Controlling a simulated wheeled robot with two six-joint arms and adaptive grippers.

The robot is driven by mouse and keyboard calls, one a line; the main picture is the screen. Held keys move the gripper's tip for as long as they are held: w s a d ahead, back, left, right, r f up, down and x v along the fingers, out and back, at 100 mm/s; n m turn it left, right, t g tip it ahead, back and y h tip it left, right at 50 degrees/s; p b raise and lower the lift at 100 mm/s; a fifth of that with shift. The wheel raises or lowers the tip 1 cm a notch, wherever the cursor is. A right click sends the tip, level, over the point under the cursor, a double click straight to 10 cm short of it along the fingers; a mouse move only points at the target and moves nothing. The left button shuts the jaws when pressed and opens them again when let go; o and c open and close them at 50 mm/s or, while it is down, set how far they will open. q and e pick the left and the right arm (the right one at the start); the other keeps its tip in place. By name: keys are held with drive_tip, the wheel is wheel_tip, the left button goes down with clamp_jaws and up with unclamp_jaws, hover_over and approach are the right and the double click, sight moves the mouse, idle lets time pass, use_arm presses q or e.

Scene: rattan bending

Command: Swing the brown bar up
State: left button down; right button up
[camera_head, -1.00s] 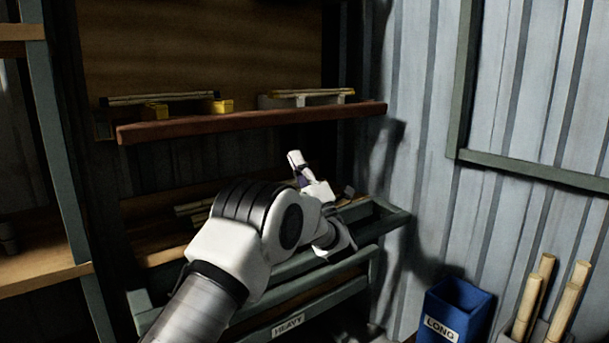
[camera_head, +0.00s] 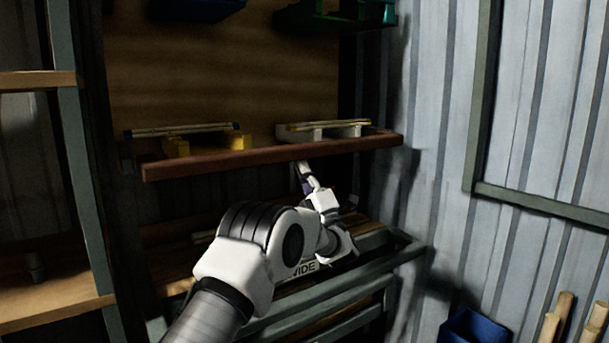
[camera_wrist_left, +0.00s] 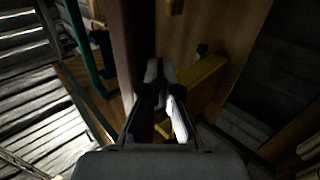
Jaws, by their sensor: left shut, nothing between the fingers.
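The brown bar (camera_head: 230,161) is a long reddish-brown beam along the front edge of the upper shelf in the head view. It lies roughly level, its right end slightly higher in the picture. My left gripper (camera_head: 302,167) points up at the bar's lower edge, right of its middle. Its fingers are shut with nothing between them. In the left wrist view the closed fingertips (camera_wrist_left: 160,68) are beside a dark brown length that looks like the bar (camera_wrist_left: 133,45). Whether they touch it I cannot tell. My right gripper is not in view.
Yellow blocks (camera_head: 176,147) and white blocks (camera_head: 314,134) carry thin rods on the shelf behind the bar. A green bin (camera_head: 330,20) is above. A blue bin (camera_head: 470,328) and pale poles (camera_head: 562,308) stand lower right.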

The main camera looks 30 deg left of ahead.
sight(307, 148)
use_arm(q)
drive_tip(key=shift+w+a+r, duration=0.15)
drive_tip(key=shift+a+r, duration=0.1)
drive_tip(key=shift+r, duration=0.55)
drive_tip(key=shift+s+d+r+p, duration=0.15)
drive_tip(key=shift+r, duration=0.3)
drive_tip(key=shift+s+d+r+p, duration=0.1)
drive_tip(key=shift+d+r+p, duration=0.05)
drive_tip(key=shift+r, duration=0.25)
drive_tip(key=shift+d+r, duration=0.25)
drive_tip(key=shift+r, duration=0.65)
drive_tip(key=shift+a+r+p, duration=0.2)
drive_tip(key=shift+r+p, duration=0.4)
drive_tip(key=shift+r, duration=0.35)
